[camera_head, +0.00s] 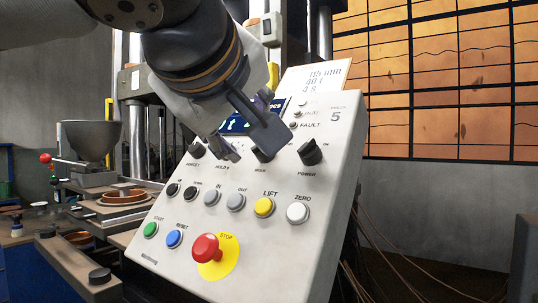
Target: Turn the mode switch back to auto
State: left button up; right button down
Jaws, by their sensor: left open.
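A white sloping control panel (322,215) fills the middle of the view. The mode switch (261,157) is a black rotary knob in its upper row, above the MODE label. A gripper finger covers its upper part, so I cannot tell which way it points. My left gripper (246,143) reaches down from the top, open and empty. One finger is just above and in front of the mode switch, the other to its left over the HOLD position. I cannot tell whether the finger touches the knob. My right gripper is out of view.
The power knob (311,152) is right of the mode switch, another black knob (196,151) left. Below are several push buttons and a red stop button (206,248) on a yellow disc. A partly hidden display (236,123) is behind the gripper. A metal hopper (90,140) stands left.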

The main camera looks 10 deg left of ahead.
pick_arm(q)
jog(key=x, duration=0.3)
jog(key=b+x, duration=0.1)
jog(key=x, duration=0.2)
jog(key=b+x, duration=0.1)
jog(key=x, duration=0.2)
jog(key=shift+w+d+f, duration=0.2)
jog(key=shift+w, duration=0.05)
jog(key=shift+w+r, duration=0.1)
jog(key=shift+w, duration=0.2)
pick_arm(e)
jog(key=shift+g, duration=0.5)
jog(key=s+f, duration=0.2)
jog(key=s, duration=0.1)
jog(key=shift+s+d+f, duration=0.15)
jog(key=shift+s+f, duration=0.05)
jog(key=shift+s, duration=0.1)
pick_arm(q)
jog(key=shift+r, duration=0.1)
grip_shut()
